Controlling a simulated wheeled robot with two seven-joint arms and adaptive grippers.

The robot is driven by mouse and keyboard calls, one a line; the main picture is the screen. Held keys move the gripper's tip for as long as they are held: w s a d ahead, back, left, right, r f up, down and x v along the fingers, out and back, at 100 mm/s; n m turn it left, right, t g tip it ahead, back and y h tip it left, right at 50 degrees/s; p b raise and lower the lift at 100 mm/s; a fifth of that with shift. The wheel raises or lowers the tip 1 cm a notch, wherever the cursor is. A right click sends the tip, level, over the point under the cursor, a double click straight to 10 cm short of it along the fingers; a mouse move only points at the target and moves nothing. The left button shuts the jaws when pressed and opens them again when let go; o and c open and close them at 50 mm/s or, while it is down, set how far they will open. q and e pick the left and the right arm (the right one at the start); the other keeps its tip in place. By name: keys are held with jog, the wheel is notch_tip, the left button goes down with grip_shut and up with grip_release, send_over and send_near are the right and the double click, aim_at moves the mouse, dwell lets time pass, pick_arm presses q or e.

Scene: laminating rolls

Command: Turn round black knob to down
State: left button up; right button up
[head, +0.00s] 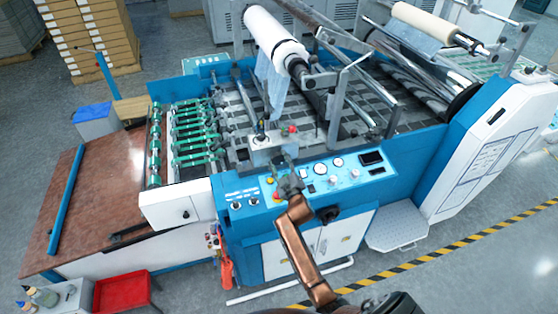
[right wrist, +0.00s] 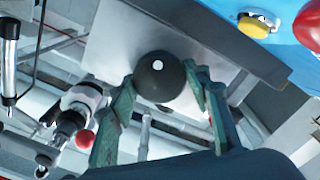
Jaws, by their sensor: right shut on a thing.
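The round black knob (right wrist: 152,68) shows in the right wrist view as a dark ball with a small white dot on its face. It sits in front of a grey metal plate (right wrist: 115,42). My right gripper (right wrist: 161,80) is shut on it, with one greenish finger on each side. In the head view my right gripper (head: 288,168) reaches up to the machine's front edge, just above the blue control panel (head: 330,175). The knob cannot be made out there behind the gripper. My left gripper is not in view.
A red-tipped lever (right wrist: 85,139) and metal fittings lie close to the left of the fingers in the right wrist view. A yellow button (right wrist: 253,25) and a red button (right wrist: 310,25) are at upper right. A white film roll (head: 275,38) hangs over the machine.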

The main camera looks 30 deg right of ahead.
jog(key=shift+m+p, duration=0.5)
jog(key=shift+m, duration=0.8)
jog(key=shift+f+m, duration=0.1)
jog(key=shift+m, duration=0.2)
jog(key=o, duration=1.1)
jog(key=v, duration=1.2)
